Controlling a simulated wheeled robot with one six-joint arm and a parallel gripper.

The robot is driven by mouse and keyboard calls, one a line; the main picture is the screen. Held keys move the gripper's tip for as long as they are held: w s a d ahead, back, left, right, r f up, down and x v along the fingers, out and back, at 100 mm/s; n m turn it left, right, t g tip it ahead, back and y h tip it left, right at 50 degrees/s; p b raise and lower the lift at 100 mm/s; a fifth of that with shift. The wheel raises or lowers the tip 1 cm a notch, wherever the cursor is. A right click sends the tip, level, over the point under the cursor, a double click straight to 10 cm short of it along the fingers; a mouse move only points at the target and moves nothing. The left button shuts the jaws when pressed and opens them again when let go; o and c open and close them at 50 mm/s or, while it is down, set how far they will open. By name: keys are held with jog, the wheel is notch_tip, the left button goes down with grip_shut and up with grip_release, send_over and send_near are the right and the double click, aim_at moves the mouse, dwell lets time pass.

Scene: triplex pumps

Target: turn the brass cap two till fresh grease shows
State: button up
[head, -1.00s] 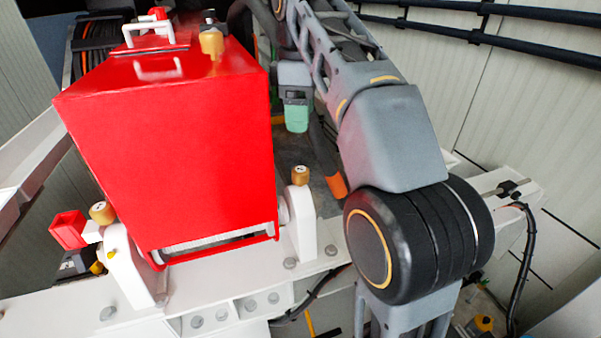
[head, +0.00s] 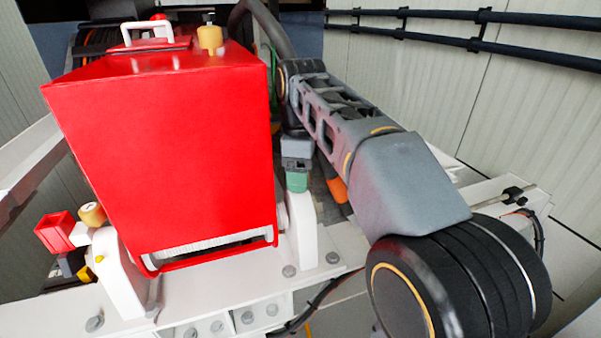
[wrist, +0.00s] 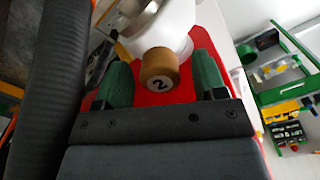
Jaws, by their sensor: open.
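Brass cap two (wrist: 158,70) is a short round cap with a dark "2" on a pale disc, seen in the wrist view at the end of a white bearing housing (wrist: 165,28). My gripper (wrist: 160,74) is open, with one green finger on each side of the cap. In the head view my gripper (head: 296,176) is over the right white housing (head: 302,225) and hides the cap. I see no grease.
A large red guard box (head: 165,150) stands directly left of my gripper. Another brass cap (head: 92,214) is on the left housing, beside a small red box (head: 54,232). A brass fitting (head: 210,38) tops the guard. Black rails (head: 420,28) run along the wall.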

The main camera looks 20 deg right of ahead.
jog(key=c, duration=0.9)
jog(key=shift+m, duration=0.4)
jog(key=m+p, duration=0.1)
jog(key=m, duration=0.2)
jog(key=m+p, duration=0.2)
jog(key=m, duration=0.3)
jog(key=m+p, duration=0.1)
jog(key=m, duration=0.4)
jog(key=shift+m, duration=0.4)
jog(key=m+p, duration=0.1)
jog(key=m, duration=0.3)
jog(key=shift+m, duration=0.4)
